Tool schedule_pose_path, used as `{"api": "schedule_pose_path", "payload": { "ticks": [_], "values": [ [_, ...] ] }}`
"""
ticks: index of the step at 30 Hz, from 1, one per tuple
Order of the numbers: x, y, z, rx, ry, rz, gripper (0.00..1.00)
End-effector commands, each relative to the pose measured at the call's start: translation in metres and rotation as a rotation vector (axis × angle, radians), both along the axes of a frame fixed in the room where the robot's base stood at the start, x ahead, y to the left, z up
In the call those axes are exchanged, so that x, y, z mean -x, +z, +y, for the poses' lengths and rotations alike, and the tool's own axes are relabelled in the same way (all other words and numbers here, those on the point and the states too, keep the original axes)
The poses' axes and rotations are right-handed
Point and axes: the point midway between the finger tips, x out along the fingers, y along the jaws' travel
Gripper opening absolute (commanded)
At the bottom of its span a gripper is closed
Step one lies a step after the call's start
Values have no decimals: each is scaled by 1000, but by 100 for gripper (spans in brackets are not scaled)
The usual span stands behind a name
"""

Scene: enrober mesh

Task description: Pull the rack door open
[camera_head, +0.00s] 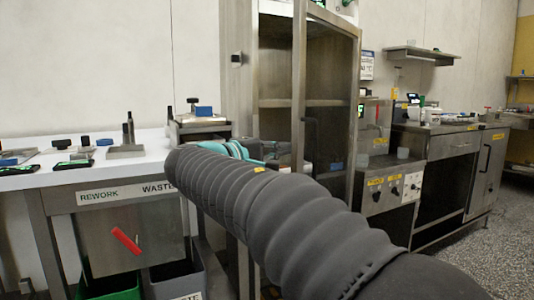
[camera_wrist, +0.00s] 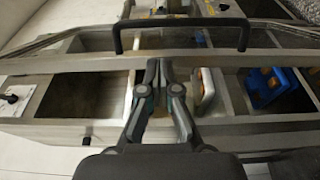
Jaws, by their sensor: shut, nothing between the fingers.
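The rack (camera_head: 277,103) is a tall steel cabinet with shelves, in the middle of the head view. Its framed, see-through door (camera_head: 299,75) appears to stand ajar, with shelves visible to the left of its upright edge. In the wrist view the black bar handle (camera_wrist: 180,22) crosses the top, on the door. My gripper (camera_wrist: 164,64) is shut and empty. Its fingertips overlap the door's steel edge strip, below the handle and apart from it; I cannot tell whether they touch the strip. In the head view my arm hides most of the gripper and the lower door.
A white bench (camera_head: 100,165) with tools stands left, above green and grey bins. A steel control unit (camera_head: 392,190) and a counter (camera_head: 450,128) stand right of the rack. Speckled floor is clear at far right.

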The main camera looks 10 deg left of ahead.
Motion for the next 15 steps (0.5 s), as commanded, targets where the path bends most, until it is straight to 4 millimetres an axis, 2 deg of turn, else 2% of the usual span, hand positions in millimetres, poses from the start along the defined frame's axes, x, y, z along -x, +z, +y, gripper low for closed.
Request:
{"api": "schedule_pose_path", "payload": {
  "ticks": [5,9,15],
  "values": [
    [-25,0,-23,0,-3,0,0],
    [-24,0,-44,-1,-2,-1,0],
    [-25,0,-58,-1,-1,-1,0]
  ]
}}
